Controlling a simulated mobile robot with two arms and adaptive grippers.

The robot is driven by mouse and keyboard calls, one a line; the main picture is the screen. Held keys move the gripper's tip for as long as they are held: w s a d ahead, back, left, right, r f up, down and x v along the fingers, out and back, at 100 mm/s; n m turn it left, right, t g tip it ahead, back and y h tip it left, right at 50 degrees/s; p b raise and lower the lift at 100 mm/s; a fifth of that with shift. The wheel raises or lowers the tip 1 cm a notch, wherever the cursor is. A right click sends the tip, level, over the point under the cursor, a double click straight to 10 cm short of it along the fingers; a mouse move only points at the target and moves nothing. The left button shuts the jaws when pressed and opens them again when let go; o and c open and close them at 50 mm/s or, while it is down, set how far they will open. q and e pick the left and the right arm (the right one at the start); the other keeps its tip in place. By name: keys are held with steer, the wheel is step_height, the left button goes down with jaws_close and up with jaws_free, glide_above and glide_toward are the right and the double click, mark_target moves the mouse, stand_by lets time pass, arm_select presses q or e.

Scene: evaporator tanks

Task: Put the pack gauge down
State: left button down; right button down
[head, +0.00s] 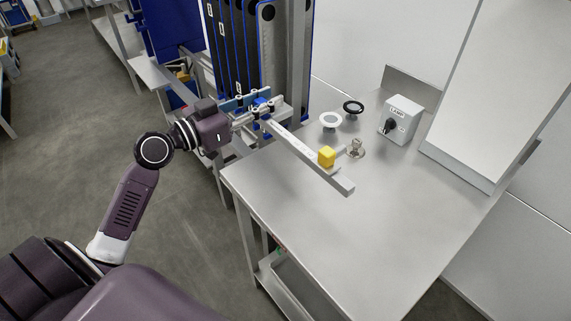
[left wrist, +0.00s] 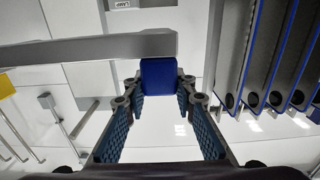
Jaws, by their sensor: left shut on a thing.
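The pack gauge looks like a long grey bar (head: 300,145) with a blue block (head: 262,104) at its near-gripper end. My left gripper (head: 256,110) is shut on the blue block. The bar reaches out over the steel table (head: 300,240); I cannot tell whether it touches the top. In the left wrist view the blue block (left wrist: 158,82) sits between the fingertips of my left gripper (left wrist: 158,98), and the grey bar (left wrist: 90,50) runs off to the left. A yellow block (head: 326,156) shows beside or on the bar; I cannot tell which. My right gripper is not in view.
On the table stand a white round disc (head: 330,120), a black ring (head: 353,107), a small metal fitting (head: 356,149) and a grey switch box (head: 401,118). Tall dark, blue-edged plates (head: 268,50) rise behind my gripper. The table's front part is clear.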

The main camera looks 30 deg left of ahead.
arm_select(q)
step_height(320, 180, down, 17)
steer(key=shift+f+b, duration=0.2)
steer(key=shift+b, duration=0.1)
steer(key=c, duration=2)
jaws_free()
steer(key=shift+f, duration=0.15)
steer(key=o, duration=0.4)
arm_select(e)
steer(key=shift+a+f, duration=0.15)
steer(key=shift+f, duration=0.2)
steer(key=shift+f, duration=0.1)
